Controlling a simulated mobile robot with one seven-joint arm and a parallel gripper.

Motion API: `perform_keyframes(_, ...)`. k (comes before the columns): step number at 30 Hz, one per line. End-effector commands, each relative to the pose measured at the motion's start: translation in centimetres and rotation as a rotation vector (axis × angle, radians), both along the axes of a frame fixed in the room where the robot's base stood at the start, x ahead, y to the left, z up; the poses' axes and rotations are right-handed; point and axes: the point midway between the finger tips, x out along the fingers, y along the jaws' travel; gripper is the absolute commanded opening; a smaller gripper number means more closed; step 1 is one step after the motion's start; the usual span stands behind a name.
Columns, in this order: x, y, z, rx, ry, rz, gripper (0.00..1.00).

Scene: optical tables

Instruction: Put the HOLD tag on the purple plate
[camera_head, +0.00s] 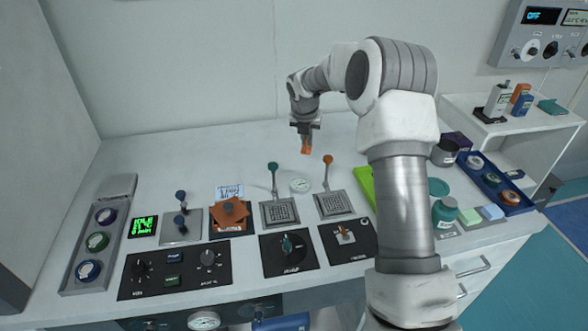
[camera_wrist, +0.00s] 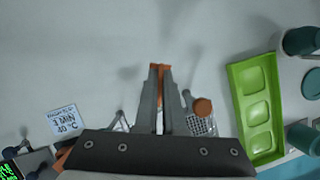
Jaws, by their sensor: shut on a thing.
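My gripper (camera_head: 304,129) is raised above the back middle of the table, fingers pointing down. It is shut on a small orange piece (camera_head: 306,146), likely the HOLD tag; no lettering on it is readable. In the wrist view the fingers (camera_wrist: 160,95) close on the orange piece (camera_wrist: 158,68), seen nearly edge-on. More orange tag-like pieces (camera_head: 229,211) lie stacked on a dark labelled base at the left middle. A dark purple object (camera_head: 461,139) shows behind my arm at the right, partly hidden; I cannot tell whether it is the purple plate.
Two levers (camera_head: 273,175) (camera_head: 327,172) with grey grid plates stand near the middle. A green tray (camera_head: 366,186) is partly behind my arm. A blue rack (camera_head: 492,185) with round pieces is at the right. A grey rack (camera_head: 77,270) is at the left. The table's back is clear.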

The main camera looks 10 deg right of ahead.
Motion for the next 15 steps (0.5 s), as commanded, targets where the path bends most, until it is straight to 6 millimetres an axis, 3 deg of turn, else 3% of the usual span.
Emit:
perform_keyframes(5,0.0,0.0,-0.8,0.000,0.002,0.001,0.00)
perform_keyframes(12,-0.1,0.0,-5.1,-0.001,0.002,0.001,0.00)
perform_keyframes(15,0.0,0.0,-6.1,-0.001,0.001,0.001,0.00)
